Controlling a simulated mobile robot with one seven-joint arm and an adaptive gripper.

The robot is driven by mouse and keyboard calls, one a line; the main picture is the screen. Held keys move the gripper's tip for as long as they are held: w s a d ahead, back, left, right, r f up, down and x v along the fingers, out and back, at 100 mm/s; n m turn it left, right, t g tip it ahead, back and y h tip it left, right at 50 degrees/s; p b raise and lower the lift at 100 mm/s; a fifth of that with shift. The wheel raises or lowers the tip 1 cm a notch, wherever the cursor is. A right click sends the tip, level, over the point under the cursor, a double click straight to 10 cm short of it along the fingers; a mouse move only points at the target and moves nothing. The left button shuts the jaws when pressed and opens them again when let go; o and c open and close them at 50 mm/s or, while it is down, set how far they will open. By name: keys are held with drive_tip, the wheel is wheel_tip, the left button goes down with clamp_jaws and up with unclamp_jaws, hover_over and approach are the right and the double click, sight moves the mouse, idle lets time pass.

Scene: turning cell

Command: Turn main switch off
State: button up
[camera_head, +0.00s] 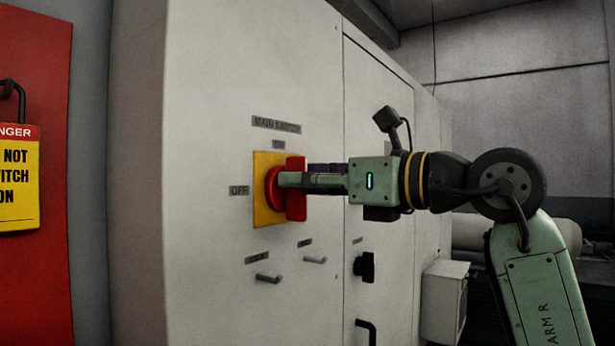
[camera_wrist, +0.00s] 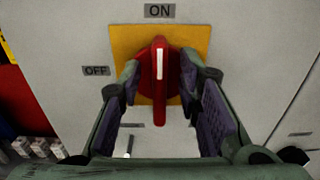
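The main switch is a red rotary knob (camera_head: 296,200) on a yellow plate (camera_head: 264,215), set in a light grey cabinet front. In the wrist view the knob (camera_wrist: 159,90) has its grip bar upright. The white mark on the bar points up at the ON label (camera_wrist: 159,11). The OFF label (camera_wrist: 96,71) is to the left of the plate. My gripper (camera_wrist: 160,78) is open, with one finger on each side of the knob. A gap shows between the fingers and the bar. In the head view my gripper (camera_head: 290,180) reaches the knob from the right.
Two small handles (camera_head: 268,278) and a black knob (camera_head: 364,267) stick out of the cabinet below the switch. A red panel with a yellow danger tag (camera_head: 18,185) hangs at the far left. A white box (camera_head: 444,300) juts out at the lower right.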

clamp_jaws()
idle(0.3)
drive_tip(key=shift+n, duration=0.4)
drive_tip(key=n, duration=0.5)
drive_tip(key=f+n+b, duration=0.1)
drive_tip(key=n, duration=0.5)
drive_tip(key=s+n+b, duration=0.1)
drive_tip(key=n, duration=0.5)
drive_tip(key=shift+a+f, duration=0.2)
drive_tip(key=shift+a, duration=0.2)
idle(0.4)
unclamp_jaws()
